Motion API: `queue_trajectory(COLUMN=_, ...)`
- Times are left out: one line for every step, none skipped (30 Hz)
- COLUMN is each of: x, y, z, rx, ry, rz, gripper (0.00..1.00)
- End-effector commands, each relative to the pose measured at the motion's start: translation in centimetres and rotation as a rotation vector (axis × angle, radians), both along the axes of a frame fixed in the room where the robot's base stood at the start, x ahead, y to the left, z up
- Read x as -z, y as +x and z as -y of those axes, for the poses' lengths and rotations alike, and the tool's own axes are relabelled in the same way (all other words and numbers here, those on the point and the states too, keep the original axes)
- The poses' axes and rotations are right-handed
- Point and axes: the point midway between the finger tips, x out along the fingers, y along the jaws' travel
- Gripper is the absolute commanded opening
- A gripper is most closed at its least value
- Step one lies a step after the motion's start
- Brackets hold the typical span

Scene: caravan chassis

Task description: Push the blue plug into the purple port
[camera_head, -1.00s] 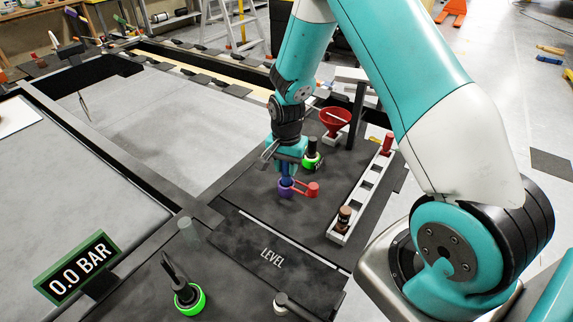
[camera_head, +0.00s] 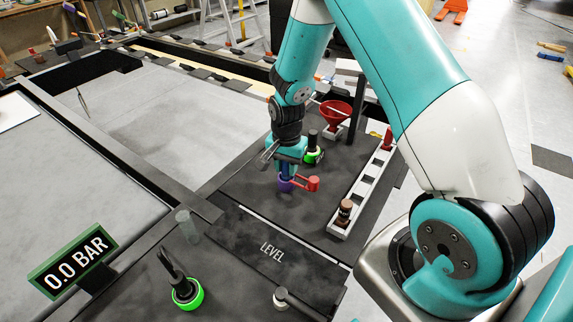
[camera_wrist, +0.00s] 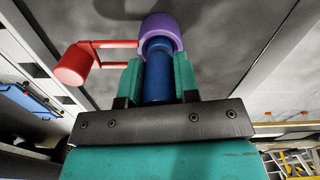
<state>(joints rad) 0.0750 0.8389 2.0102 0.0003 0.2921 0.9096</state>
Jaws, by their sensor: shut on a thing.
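My gripper (camera_head: 289,170) points down over the dark deck, and its teal fingers also show in the wrist view (camera_wrist: 159,80). It is shut on the blue plug (camera_wrist: 158,72), a blue cylinder between the fingers. The purple port (camera_head: 286,184) is a short ring on the deck, directly below the plug; it also shows in the wrist view (camera_wrist: 163,30). The plug's end is at the port's opening and appears to reach into it. How deep it sits cannot be told. A red lever (camera_head: 311,184) joins the port's side and also shows in the wrist view (camera_wrist: 78,62).
A black cylinder with a green ring (camera_head: 314,153) stands close behind my gripper. A red funnel (camera_head: 335,114) is farther back. A white slotted rack (camera_head: 362,190) with bottles lies to the right. A "LEVEL" plate (camera_head: 262,255) lies in front. A gauge (camera_head: 72,262) reads 0.0 BAR.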

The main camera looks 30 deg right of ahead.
Motion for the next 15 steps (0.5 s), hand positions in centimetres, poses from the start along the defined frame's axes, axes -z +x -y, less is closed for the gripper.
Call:
queue_trajectory(x=0.28, y=-0.01, z=0.00, rx=0.000, ry=0.000, rz=0.000, gripper=0.04)
queue_trajectory(x=0.36, y=-0.01, z=0.00, rx=0.000, ry=0.000, rz=0.000, gripper=0.04)
queue_trajectory(x=0.46, y=-0.01, z=0.00, rx=0.000, ry=0.000, rz=0.000, gripper=0.04)
queue_trajectory(x=0.53, y=-0.01, z=0.00, rx=0.000, ry=0.000, rz=0.000, gripper=0.04)
queue_trajectory(x=0.51, y=-0.01, z=0.00, rx=0.000, ry=0.000, rz=0.000, gripper=0.31)
queue_trajectory(x=0.44, y=-0.01, z=-0.01, rx=0.000, ry=0.000, rz=0.000, gripper=0.40)
queue_trajectory(x=0.43, y=-0.01, z=0.00, rx=0.000, ry=0.000, rz=0.000, gripper=0.47)
queue_trajectory(x=0.43, y=-0.01, z=0.00, rx=0.000, ry=0.000, rz=0.000, gripper=0.54)
queue_trajectory(x=0.42, y=-0.01, z=0.00, rx=0.000, ry=0.000, rz=0.000, gripper=0.59)
queue_trajectory(x=0.42, y=-0.01, z=0.00, rx=0.000, ry=0.000, rz=0.000, gripper=0.59)
queue_trajectory(x=0.42, y=-0.01, z=0.00, rx=0.000, ry=0.000, rz=0.000, gripper=0.59)
queue_trajectory(x=0.41, y=-0.01, z=0.00, rx=0.000, ry=0.000, rz=0.000, gripper=0.59)
queue_trajectory(x=0.41, y=-0.01, z=0.00, rx=0.000, ry=0.000, rz=0.000, gripper=0.59)
queue_trajectory(x=0.41, y=-0.01, z=0.00, rx=0.000, ry=0.000, rz=0.000, gripper=0.59)
queue_trajectory(x=0.42, y=-0.01, z=0.00, rx=0.000, ry=0.000, rz=0.000, gripper=0.59)
